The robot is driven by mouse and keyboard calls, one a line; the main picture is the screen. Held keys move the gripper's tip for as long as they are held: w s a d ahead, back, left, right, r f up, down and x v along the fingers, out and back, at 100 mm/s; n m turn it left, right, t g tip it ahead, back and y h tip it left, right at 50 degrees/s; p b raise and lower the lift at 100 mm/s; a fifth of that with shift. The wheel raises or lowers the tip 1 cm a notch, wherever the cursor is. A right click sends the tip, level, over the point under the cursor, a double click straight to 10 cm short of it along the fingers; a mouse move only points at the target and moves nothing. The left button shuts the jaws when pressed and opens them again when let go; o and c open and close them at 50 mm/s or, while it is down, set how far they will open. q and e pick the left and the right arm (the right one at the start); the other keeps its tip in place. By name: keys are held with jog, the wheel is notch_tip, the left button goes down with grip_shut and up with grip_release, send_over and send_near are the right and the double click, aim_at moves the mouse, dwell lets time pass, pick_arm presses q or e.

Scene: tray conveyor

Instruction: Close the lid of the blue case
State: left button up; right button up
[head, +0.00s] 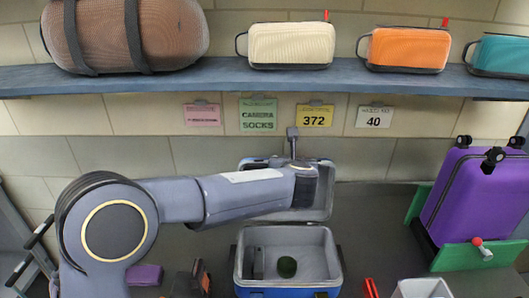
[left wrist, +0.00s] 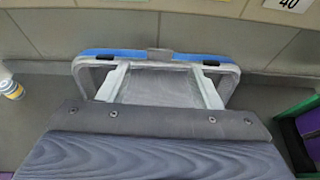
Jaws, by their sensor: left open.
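The blue case (head: 333,278) stands open on the dark surface at the bottom middle of the head view. Its grey-lined lid (head: 322,208) is raised upright behind the base; the lid's blue rim (left wrist: 110,52) and grey latch also show in the left wrist view. My left arm reaches across from the left, its end in front of the lid. My left gripper (left wrist: 158,68) is open, its two pale fingers spread before the lid's inner side. Nothing shows between them. I cannot tell whether they touch the lid. My right gripper is not in view.
A purple suitcase (head: 475,200) stands on green supports at right. A white bin (head: 423,288) sits at the bottom right. A blue shelf (head: 215,78) with bags runs above.

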pick_arm(q)
jog(key=p+x, duration=0.2)
jog(key=x, duration=0.4)
jog(key=shift+w+f, duration=0.25)
jog(key=shift+f, duration=0.05)
jog(key=shift+w+f+p, duration=0.25)
jog(key=shift+w+p, duration=0.05)
jog(key=shift+w, duration=0.25)
grip_shut()
jog(key=shift+s+f+b, duration=0.15)
jog(key=shift+b, duration=0.45)
jog(key=s+f+t+b, duration=0.1)
jog(key=s+t+b, duration=0.6)
jog(key=b, duration=2.6)
jog(key=shift+r+v, duration=0.75)
jog(key=shift+v, duration=2.5)
